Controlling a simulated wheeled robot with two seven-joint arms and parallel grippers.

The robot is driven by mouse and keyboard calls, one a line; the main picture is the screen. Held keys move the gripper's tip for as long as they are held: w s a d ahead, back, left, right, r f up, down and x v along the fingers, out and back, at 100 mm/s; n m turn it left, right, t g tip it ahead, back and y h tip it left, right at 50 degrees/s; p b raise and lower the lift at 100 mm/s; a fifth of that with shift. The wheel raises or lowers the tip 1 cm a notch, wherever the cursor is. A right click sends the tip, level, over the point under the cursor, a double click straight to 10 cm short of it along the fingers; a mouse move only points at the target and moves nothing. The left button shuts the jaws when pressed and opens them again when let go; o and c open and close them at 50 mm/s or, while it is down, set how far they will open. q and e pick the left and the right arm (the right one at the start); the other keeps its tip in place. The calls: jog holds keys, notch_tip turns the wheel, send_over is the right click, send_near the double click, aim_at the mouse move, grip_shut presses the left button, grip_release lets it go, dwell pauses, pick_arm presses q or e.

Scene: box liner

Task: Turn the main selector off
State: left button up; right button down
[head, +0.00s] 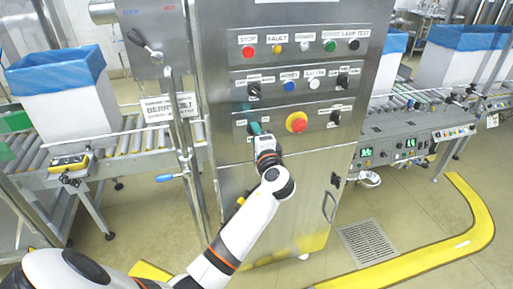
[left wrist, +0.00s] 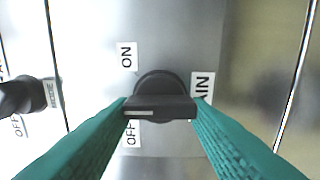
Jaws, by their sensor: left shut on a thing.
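The main selector is a black rotary knob (left wrist: 160,108) on the steel panel, seen close up in the left wrist view. Its grip bar lies level across that picture, with its white mark at the left end. The mark is closer to the OFF label (left wrist: 132,133) than to the ON label (left wrist: 127,56). A partly covered MAIN label (left wrist: 203,88) is at right. My left gripper (left wrist: 160,107) is shut on the knob, with a teal finger at each end of the bar. In the head view my left gripper (head: 256,129) reaches the bottom control row and hides most of the knob. My right gripper is out of view.
A red emergency button on yellow (head: 297,122) is just right of my gripper, and another black selector (head: 335,117) is beyond it. More buttons and selectors fill the rows above. A vertical pipe (head: 180,120) stands left of the cabinet. Conveyors with lined boxes flank it.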

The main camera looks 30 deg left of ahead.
pick_arm(q)
jog(key=shift+f+n+b, duration=0.15)
jog(key=shift+n+b, duration=2.1)
jog(key=shift+b, duration=0.3)
jog(key=shift+f+n+b, duration=0.15)
jog(key=shift+n+b, duration=2.1)
jog(key=shift+b, duration=0.3)
jog(key=o, duration=1)
jog(key=shift+w, duration=0.1)
